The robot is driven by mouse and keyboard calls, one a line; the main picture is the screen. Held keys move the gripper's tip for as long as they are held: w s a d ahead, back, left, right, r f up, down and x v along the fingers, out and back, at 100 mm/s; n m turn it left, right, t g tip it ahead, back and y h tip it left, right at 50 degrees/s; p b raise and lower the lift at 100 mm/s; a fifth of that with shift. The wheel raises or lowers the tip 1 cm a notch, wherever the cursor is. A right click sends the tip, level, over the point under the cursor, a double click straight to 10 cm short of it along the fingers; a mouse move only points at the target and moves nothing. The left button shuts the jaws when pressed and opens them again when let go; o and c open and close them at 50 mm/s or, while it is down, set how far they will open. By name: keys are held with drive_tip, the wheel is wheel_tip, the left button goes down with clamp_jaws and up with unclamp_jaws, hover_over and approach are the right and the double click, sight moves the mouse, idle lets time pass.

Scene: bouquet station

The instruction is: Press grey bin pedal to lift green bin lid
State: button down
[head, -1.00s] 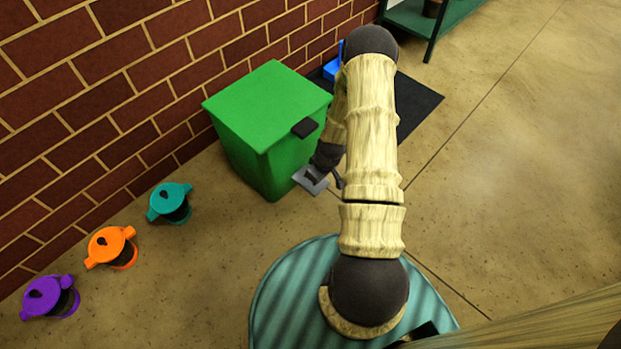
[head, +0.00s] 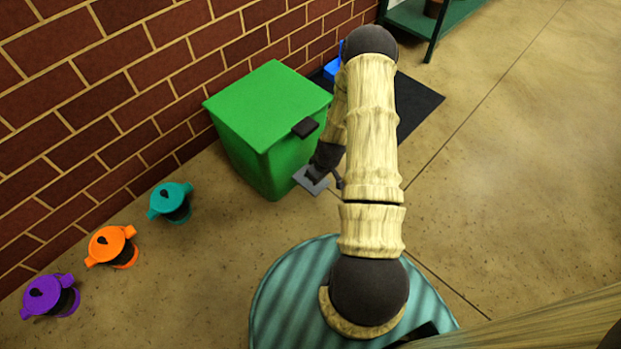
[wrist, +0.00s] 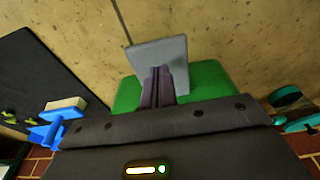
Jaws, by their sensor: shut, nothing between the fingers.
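The green bin (head: 262,130) stands against the brick wall with its lid down flat and a dark handle (head: 305,128) at the lid's front edge. The grey pedal (head: 309,182) sticks out low at the bin's front. My gripper (head: 325,172) is at the pedal, partly hidden by my arm in the head view. In the wrist view the shut fingers (wrist: 158,76) overlap the grey pedal (wrist: 160,52), with the green bin (wrist: 210,82) behind. I cannot tell whether the fingertips touch the pedal.
Teal (head: 170,202), orange (head: 112,246) and purple (head: 50,296) lidded canisters stand on the floor at the left. A dark mat (head: 420,105) with a blue object (head: 331,69) lies behind my arm. A green shelf (head: 412,18) stands at the back. Floor at the right is clear.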

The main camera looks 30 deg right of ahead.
sight(319, 185)
drive_tip(key=shift+f, duration=0.25)
drive_tip(key=shift+f+b, duration=1.25)
drive_tip(key=shift+f, duration=0.75)
idle(0.7)
wheel_tip(319, 185, up, 9)
drive_tip(key=p, duration=0.8)
drive_tip(key=shift+r, duration=0.15)
